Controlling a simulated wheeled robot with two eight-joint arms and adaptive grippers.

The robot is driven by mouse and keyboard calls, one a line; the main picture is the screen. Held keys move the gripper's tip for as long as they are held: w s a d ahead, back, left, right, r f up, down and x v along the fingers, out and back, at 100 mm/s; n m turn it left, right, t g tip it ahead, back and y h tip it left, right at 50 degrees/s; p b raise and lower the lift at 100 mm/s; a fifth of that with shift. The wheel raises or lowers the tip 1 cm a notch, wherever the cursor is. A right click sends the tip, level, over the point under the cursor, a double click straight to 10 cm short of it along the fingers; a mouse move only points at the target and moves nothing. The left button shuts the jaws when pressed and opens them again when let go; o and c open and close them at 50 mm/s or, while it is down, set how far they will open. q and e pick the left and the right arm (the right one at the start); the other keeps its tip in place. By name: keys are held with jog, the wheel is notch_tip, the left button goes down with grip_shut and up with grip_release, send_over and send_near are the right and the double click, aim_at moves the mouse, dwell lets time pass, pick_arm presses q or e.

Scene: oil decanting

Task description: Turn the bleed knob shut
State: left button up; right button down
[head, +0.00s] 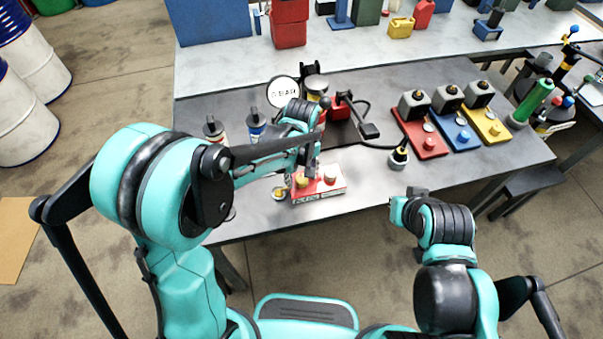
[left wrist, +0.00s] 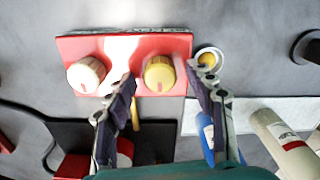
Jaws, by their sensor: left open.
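A red knob panel (head: 341,185) with a white front edge lies near the front edge of the grey table. It carries a yellow knob (head: 302,181) and a cream knob (head: 330,176). In the left wrist view the cream knob (left wrist: 86,75) is at the left and the yellow knob (left wrist: 159,73) at the right. I cannot read which is the bleed knob. My left gripper (left wrist: 163,80) is open, its fingers on either side of the yellow knob; contact cannot be told. My right gripper (head: 407,200) is off the table's front edge, its jaws unclear.
A small round cup (left wrist: 209,58) with yellow inside stands beside the panel, close to one left finger. A gauge dial (head: 283,91) stands behind. Red, blue and yellow blocks (head: 466,137) stand at the right. Clear tabletop lies right of the panel.

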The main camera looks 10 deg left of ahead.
aim_at(301, 178)
pick_arm(q)
notch_tip(301, 178, up, 12)
dwell(0.5)
dwell(0.3)
jog(key=s+a+f+m+t+b, duration=0.1)
jog(key=s+a+m+t, duration=0.5)
jog(key=s+a, duration=0.6)
jog(key=shift+s+a+f+t, duration=0.15)
jog(key=shift+s+a+t, duration=0.15)
jog(key=shift+t, duration=0.2)
